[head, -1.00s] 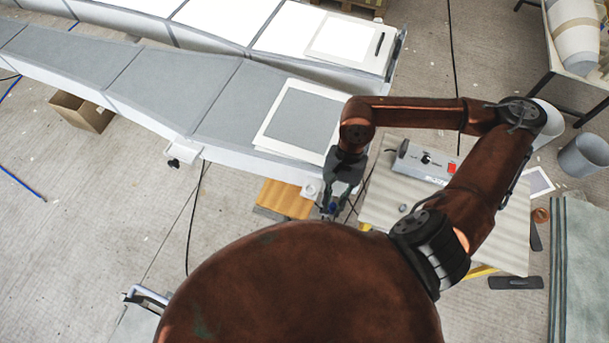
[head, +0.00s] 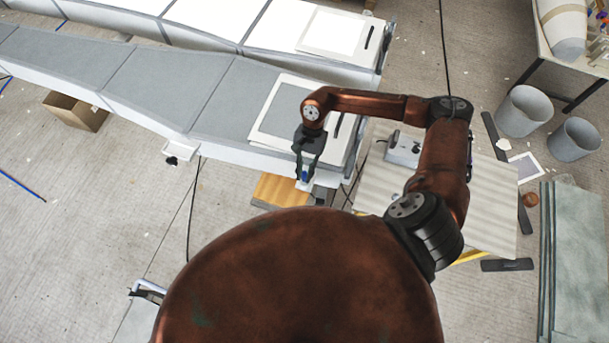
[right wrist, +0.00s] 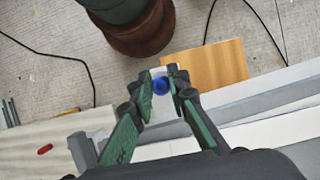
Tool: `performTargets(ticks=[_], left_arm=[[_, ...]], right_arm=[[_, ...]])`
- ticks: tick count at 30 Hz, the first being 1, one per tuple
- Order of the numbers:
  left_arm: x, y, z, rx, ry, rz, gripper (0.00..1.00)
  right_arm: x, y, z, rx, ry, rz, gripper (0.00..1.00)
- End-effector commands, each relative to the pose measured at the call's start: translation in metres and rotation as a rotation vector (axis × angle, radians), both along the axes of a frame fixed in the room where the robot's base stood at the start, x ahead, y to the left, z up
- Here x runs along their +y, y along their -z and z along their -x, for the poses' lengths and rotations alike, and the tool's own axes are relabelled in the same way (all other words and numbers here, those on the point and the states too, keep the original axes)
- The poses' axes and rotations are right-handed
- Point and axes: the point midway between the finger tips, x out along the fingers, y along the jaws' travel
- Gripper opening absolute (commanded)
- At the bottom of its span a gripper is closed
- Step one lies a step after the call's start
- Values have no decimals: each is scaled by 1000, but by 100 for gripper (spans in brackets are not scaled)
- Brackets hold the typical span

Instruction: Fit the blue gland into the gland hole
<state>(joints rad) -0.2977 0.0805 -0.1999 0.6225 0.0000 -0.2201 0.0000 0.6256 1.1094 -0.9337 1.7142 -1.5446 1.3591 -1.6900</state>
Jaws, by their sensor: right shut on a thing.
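The blue gland (head: 304,176) is between the fingertips of my right gripper (head: 305,172), beside the near end of the grey mould (head: 228,98). In the right wrist view the gland (right wrist: 160,86) shows as a round blue piece between the green-padded fingers of the right gripper (right wrist: 161,80), which is shut on it. A small white piece (right wrist: 158,72) shows just behind the gland; I cannot tell whether they touch. The gland hole cannot be made out. My left gripper is not in view.
A wooden board (head: 275,190) lies below the mould's end. A bench (head: 490,215) with a grey control box (head: 403,148) stands to the right. A second, white mould (head: 215,20) runs behind. Dark cables cross the floor. Two grey buckets (head: 522,110) stand at the right.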

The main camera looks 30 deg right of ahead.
Motion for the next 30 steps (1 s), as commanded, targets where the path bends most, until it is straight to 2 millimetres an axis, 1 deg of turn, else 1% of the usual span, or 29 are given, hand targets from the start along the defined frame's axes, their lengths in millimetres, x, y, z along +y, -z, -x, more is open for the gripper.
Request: performTargets(ticks=[1,6,14,18,19,26,30], left_arm=[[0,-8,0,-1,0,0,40],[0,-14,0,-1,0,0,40],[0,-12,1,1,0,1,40],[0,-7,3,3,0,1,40],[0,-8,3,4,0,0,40],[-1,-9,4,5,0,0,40],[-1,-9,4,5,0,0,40]], right_arm=[[0,5,3,7,1,-1,2],[0,22,2,3,1,-1,2],[0,25,2,2,0,-1,2],[0,28,2,2,0,-1,2],[0,27,2,2,1,-1,17],[0,26,2,2,1,-1,33],[0,26,2,2,1,-1,33]])
